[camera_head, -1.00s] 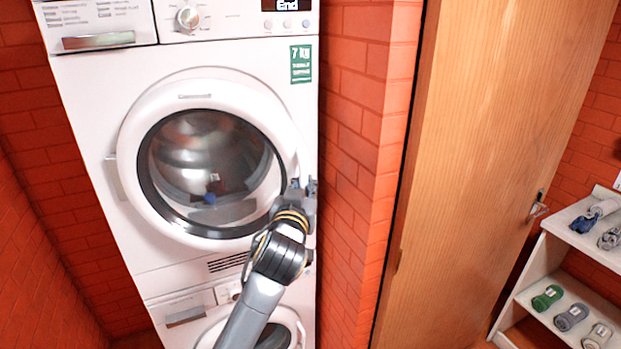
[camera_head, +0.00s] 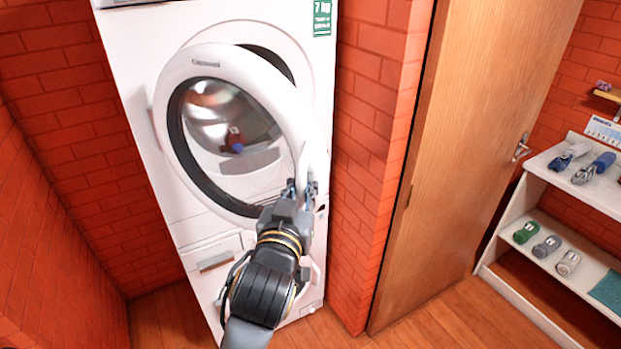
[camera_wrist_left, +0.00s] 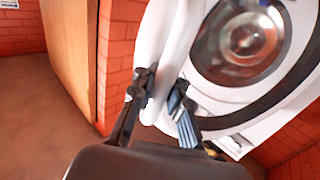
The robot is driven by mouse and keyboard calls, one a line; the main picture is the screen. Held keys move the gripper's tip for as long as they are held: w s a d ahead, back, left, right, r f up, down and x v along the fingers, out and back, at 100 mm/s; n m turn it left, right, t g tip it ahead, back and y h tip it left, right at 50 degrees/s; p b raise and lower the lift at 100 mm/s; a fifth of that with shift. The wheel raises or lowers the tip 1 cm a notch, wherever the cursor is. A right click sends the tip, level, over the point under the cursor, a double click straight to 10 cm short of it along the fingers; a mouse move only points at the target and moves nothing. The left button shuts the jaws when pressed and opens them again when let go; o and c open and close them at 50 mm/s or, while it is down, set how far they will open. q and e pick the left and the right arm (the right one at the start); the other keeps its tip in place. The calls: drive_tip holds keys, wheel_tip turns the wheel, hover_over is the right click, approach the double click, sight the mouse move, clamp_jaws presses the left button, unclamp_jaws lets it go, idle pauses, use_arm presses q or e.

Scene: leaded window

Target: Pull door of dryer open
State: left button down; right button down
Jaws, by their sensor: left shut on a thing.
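The dryer (camera_head: 135,75) is the upper white machine. Its round door, with a white rim (camera_head: 172,75) and dark-ringed glass (camera_head: 225,130), stands partly open. A dark gap shows behind its upper right edge. My left gripper (camera_head: 302,187) is shut on the right edge of the door rim. In the left wrist view, my left gripper's fingers (camera_wrist_left: 163,88) pinch the white door rim (camera_wrist_left: 168,45). My right gripper is in neither view.
A lower white machine (camera_head: 212,262) stands under the dryer, partly behind my left arm. A brick wall (camera_head: 370,130) and a wooden door (camera_head: 465,140) are at the right. A white shelf (camera_head: 500,275) holds several rolled items. Open wood floor (camera_head: 425,310) shows in front.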

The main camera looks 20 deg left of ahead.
use_arm(q)
drive_tip(key=shift+s, duration=0.3)
drive_tip(key=c, duration=1.6)
unclamp_jaws()
drive_tip(key=shift+w+d, duration=0.1)
drive_tip(key=shift+d, duration=0.05)
drive_tip(key=shift+o, duration=0.2)
drive_tip(key=shift+d+r, duration=0.1)
drive_tip(key=shift+d, duration=0.1)
drive_tip(key=shift+a, duration=0.2)
